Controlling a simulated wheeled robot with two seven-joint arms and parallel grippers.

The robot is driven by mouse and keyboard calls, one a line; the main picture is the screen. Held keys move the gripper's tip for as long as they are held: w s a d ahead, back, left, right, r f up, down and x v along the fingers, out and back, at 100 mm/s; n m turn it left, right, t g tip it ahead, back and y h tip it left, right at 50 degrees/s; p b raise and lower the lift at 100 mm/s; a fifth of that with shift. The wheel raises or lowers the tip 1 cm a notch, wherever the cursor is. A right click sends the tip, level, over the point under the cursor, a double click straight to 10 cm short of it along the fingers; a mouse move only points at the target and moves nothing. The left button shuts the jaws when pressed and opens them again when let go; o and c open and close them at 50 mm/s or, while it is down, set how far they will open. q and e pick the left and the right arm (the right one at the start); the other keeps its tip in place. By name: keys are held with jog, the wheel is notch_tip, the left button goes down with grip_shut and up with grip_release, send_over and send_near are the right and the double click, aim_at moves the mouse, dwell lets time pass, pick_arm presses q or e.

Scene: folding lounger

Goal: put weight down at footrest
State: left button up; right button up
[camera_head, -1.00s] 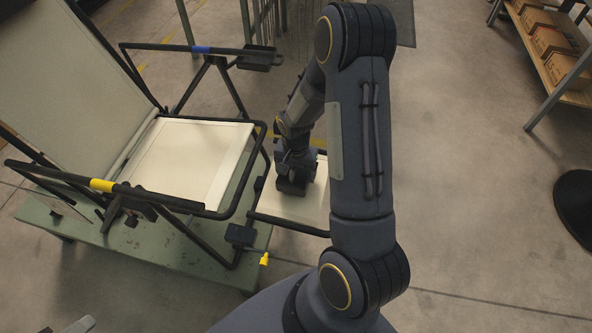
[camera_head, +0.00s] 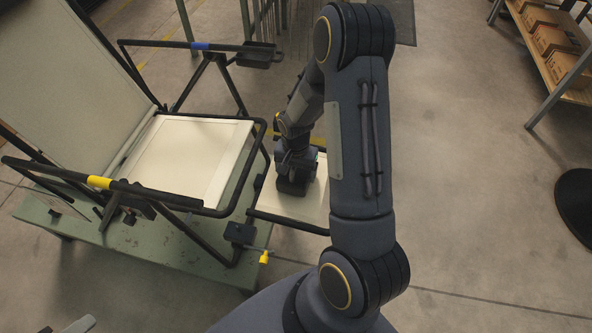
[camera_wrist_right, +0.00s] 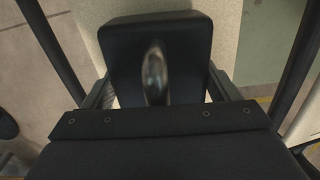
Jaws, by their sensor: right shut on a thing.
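The folding lounger stands on a green bench, and its footrest (camera_head: 290,208) is a pale panel sticking out to the right of the seat (camera_head: 190,158). My right gripper (camera_head: 297,172) is over the footrest, reaching down from above. It is shut on the weight (camera_head: 291,187), a dark block at or just above the footrest surface. In the right wrist view the weight (camera_wrist_right: 190,45) is a black block with a shiny metal handle (camera_wrist_right: 154,72) between the fingers of my right gripper (camera_wrist_right: 155,95). I cannot tell whether the weight touches the panel. A small part of my left gripper (camera_head: 80,325) shows at the bottom left.
The green bench (camera_head: 130,240) carries the lounger. Black armrests with a blue band (camera_head: 200,46) and a yellow band (camera_head: 99,182) flank the seat. A yellow knob (camera_head: 264,257) is near the bench's front corner.

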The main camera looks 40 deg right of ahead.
jog(key=shift+f, duration=0.1)
jog(key=o, duration=1.7)
jog(key=shift+r+p, duration=0.45)
jog(key=shift+r, duration=3.5)
